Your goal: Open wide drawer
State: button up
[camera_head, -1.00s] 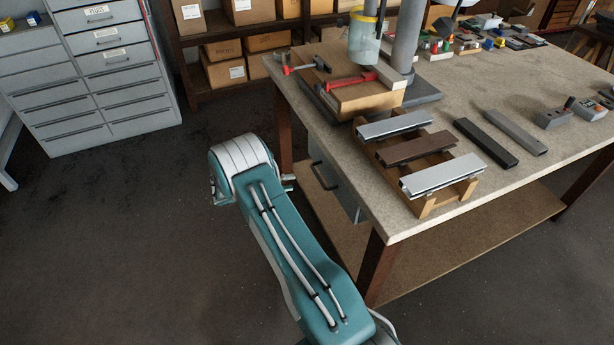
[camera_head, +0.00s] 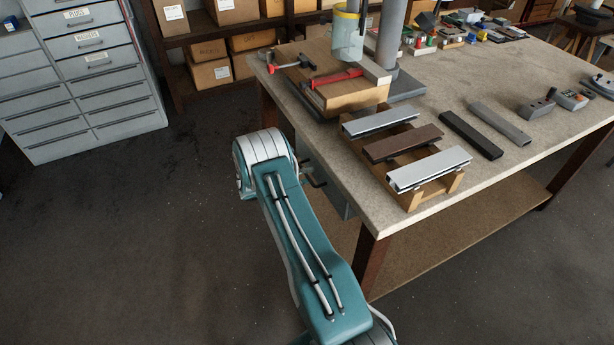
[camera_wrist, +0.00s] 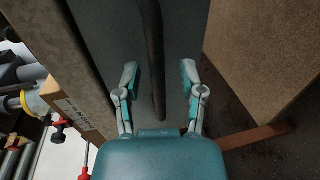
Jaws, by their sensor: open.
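A grey drawer (camera_head: 335,199) hangs under the near left side of the workbench and looks closed. Its dark bar handle (camera_head: 317,181) shows beside my arm, which partly covers the drawer front. In the wrist view the grey drawer front (camera_wrist: 110,45) fills the middle, with the long dark handle (camera_wrist: 154,45) running from the top down between my fingers. My gripper (camera_wrist: 159,78) is open, one finger on each side of the handle, with visible gaps. I cannot tell how far the fingertips are from the front.
The workbench (camera_head: 355,205) carries a wooden rack (camera_head: 413,195) with metal profiles near its edge. A lower shelf (camera_head: 480,225) and bench legs stand near the drawer. A grey drawer cabinet (camera_head: 90,95) stands at the left. The floor (camera_head: 150,240) between is clear.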

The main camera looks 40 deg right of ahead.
grip_shut()
jog(key=shift+a, duration=0.1)
